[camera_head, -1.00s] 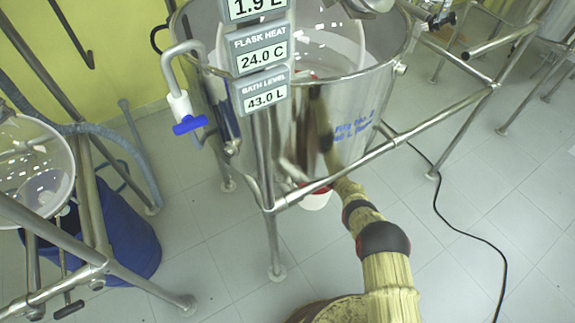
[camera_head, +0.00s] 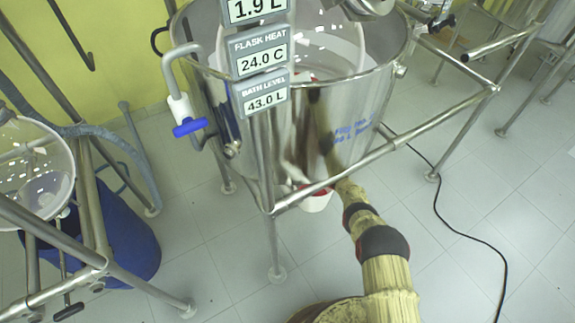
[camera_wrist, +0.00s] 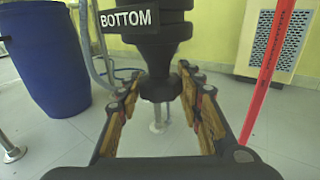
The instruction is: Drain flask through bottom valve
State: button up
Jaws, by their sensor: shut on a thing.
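The black bottom valve (camera_wrist: 160,88), with a tag reading BOTTOM (camera_wrist: 128,19), hangs down in the middle of the wrist view. My gripper (camera_wrist: 162,84) has its fingers on both sides of the valve's lower part and is shut on it. In the head view, the clear flask (camera_head: 340,52) sits inside the shiny steel bath (camera_head: 350,105). The panels read 1.9 L, FLASK HEAT 24.0 C (camera_head: 261,54) and BATH LEVEL 43.0 L (camera_head: 264,95); the top panel's name is cut off.
A blue-handled tap (camera_head: 188,126) is on the bath's left. Steel frame rails (camera_head: 350,165) run in front. A blue barrel (camera_head: 130,225) stands left; a black cable (camera_head: 470,240) lies on the floor at right.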

jog(key=shift+p, duration=0.35)
jog(key=shift+r+m+t+h+p, duration=0.2)
jog(key=shift+m+t+h+p, duration=0.15)
jog(key=shift+t+p, duration=0.45)
jog(key=m+t+h+p, duration=0.1)
jog(key=m+t+p, duration=0.1)
jog(key=p, duration=0.1)
jog(key=m+t+h+p, duration=0.2)
jog(key=p, duration=0.1)
jog(key=shift+s+a+t, duration=0.15)
jog(key=shift+t, duration=0.25)
jog(key=m+t+h+p, duration=0.1)
jog(key=m+t+h, duration=0.1)
jog(key=shift+f+h+p, duration=0.1)
jog(key=shift+h+p, duration=0.25)
jog(key=shift+f+m+t+h, duration=0.1)
jog(key=shift+m+t+h, duration=0.5)
jog(key=shift+m+h, duration=0.4)
jog(key=o, duration=1)
jog(key=shift+c, duration=0.2)
